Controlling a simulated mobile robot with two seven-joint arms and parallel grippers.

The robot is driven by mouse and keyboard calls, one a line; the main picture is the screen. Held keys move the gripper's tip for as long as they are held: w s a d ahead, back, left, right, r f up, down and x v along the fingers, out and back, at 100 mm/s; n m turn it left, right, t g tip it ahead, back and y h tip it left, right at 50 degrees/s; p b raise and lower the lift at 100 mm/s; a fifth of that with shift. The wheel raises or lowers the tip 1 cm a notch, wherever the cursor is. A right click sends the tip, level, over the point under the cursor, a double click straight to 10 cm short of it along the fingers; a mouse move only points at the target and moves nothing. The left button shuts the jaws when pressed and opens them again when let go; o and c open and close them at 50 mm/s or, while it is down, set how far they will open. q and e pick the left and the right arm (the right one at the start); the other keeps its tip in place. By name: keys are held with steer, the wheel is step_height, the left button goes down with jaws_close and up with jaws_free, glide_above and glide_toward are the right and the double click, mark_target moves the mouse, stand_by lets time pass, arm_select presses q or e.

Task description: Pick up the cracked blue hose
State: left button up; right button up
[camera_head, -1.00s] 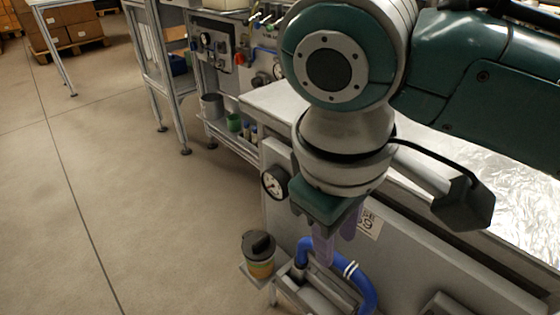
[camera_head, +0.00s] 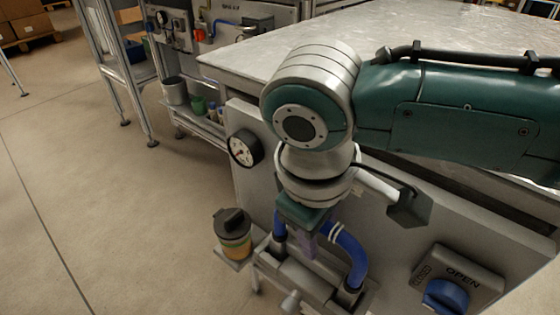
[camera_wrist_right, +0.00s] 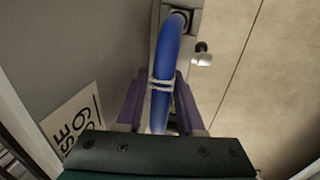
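The blue hose (camera_head: 348,250) arches between two dark end fittings on a grey metal block at the front of the machine. White bands wrap it near its top. I cannot make out a crack. My right gripper (camera_head: 308,246) points down at the hose, and its arm hides part of the arch. In the right wrist view the hose (camera_wrist_right: 163,85) runs between the two purple fingers (camera_wrist_right: 162,100), one on each side, with the white bands near the fingertips. The fingers stand apart and look open. My left gripper is out of view.
A dark-lidded jar (camera_head: 233,235) stands on a small ledge left of the block. A round gauge (camera_head: 244,148) and a blue knob (camera_head: 446,295) marked OPEN are on the machine's front. The floor at left is clear.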

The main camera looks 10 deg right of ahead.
jaws_close()
steer(key=shift+r, duration=0.1)
stand_by(0.6)
